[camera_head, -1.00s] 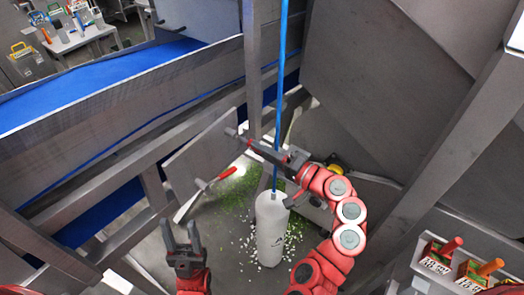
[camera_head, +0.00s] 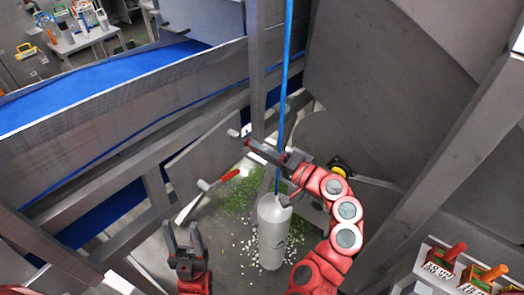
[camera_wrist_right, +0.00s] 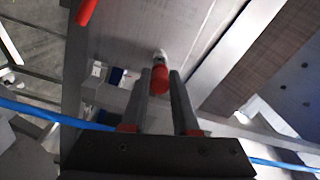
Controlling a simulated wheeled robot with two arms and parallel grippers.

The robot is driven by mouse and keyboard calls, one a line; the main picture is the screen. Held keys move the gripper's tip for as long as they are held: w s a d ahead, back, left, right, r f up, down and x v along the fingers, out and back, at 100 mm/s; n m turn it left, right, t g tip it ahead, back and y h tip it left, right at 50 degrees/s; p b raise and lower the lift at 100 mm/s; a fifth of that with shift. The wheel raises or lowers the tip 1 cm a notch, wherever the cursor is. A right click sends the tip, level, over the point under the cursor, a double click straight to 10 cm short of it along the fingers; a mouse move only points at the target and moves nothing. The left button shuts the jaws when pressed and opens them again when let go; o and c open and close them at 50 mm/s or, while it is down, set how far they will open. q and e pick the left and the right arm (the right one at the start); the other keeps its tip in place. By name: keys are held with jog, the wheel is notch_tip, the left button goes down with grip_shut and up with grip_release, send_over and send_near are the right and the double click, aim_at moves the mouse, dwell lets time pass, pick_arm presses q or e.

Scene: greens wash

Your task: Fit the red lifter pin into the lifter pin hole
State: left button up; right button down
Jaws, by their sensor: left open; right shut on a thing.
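My right gripper (camera_head: 250,141) is shut on the red lifter pin. In the right wrist view the pin's red part (camera_wrist_right: 160,80) sits between the two fingertips, with a pale end pointing away past them toward a grey metal panel. In the head view the pin's grey end (camera_head: 234,133) sticks out beyond the fingers, up and to the left. I cannot make out the lifter pin hole, or whether the pin touches the panel. My left gripper (camera_head: 182,230) is open and empty, low in the head view, left of the grey cylinder.
A grey cylinder (camera_head: 273,238) stands on the floor under the right arm, with a blue hose (camera_head: 286,70) rising above it. Green and white scraps cover the floor. A blue belt (camera_head: 110,85) and metal frames surround the arms.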

jog(key=shift+x, duration=1.35)
jog(key=c, duration=0.6)
grip_release()
